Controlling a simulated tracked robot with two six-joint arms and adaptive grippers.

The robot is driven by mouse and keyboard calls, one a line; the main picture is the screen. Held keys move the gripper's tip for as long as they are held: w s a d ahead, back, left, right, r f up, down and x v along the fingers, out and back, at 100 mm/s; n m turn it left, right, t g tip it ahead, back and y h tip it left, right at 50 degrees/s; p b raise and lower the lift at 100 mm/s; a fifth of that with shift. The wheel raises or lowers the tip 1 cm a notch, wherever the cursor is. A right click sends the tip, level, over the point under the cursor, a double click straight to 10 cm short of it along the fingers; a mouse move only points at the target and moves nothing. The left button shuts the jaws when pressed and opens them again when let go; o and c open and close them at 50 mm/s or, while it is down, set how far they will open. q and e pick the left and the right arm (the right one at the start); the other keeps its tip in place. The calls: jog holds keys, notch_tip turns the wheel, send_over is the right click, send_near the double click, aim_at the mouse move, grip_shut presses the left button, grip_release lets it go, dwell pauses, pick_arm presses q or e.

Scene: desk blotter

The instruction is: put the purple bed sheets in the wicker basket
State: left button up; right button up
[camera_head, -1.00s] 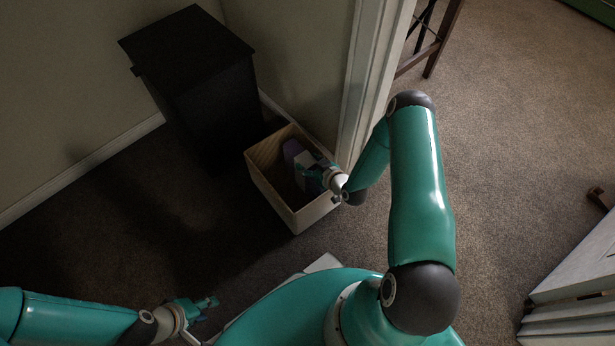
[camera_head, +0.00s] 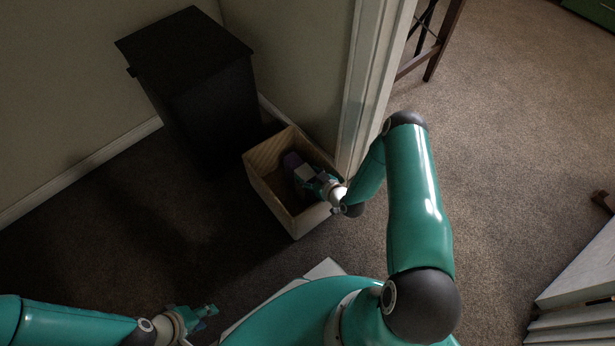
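The wicker basket (camera_head: 272,205) is a light, square, open-topped box standing on the carpet beside the black cabinet. A purple bundle, the bed sheets (camera_head: 291,160), shows inside the basket's opening, at the fingers of my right gripper (camera_head: 303,176). My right gripper reaches in over the basket's right wall; its fingers are small and partly merged with the bundle, so I cannot tell whether they grip it. My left gripper (camera_head: 207,312) is low at the left of my base, away from the basket, with nothing visible in it; its finger gap is unclear.
A black cabinet (camera_head: 190,75) stands behind and left of the basket, against the wall. A white door frame (camera_head: 365,85) rises just right of the basket. A dark wooden stand (camera_head: 440,40) and a white slatted piece (camera_head: 580,300) are at the right. Carpet left of the basket is clear.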

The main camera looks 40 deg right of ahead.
jog(key=o, duration=0.3)
jog(key=shift+r, duration=0.2)
jog(key=p+v, duration=0.4)
jog(key=v, duration=0.7)
jog(key=shift+s+a+r, duration=0.1)
jog(key=shift+s, duration=0.2)
jog(key=a+r+g+y, duration=0.25)
jog(key=a+g, duration=0.35)
jog(key=a, duration=0.7)
jog(key=s+a+r+g, duration=0.1)
jog(key=s+a+g, duration=0.1)
jog(key=s+a, duration=0.1)
jog(key=s+a+r+m+g+y, duration=0.1)
jog(key=s+a+r, duration=0.1)
jog(key=s+a, duration=0.1)
jog(key=s+a+r+m+g, duration=0.1)
jog(key=s+a+r+g, duration=0.1)
jog(key=s+a, duration=0.1)
jog(key=shift+s+a+r+g, duration=0.1)
jog(key=shift+s+a+g, duration=0.2)
jog(key=shift+s, duration=0.2)
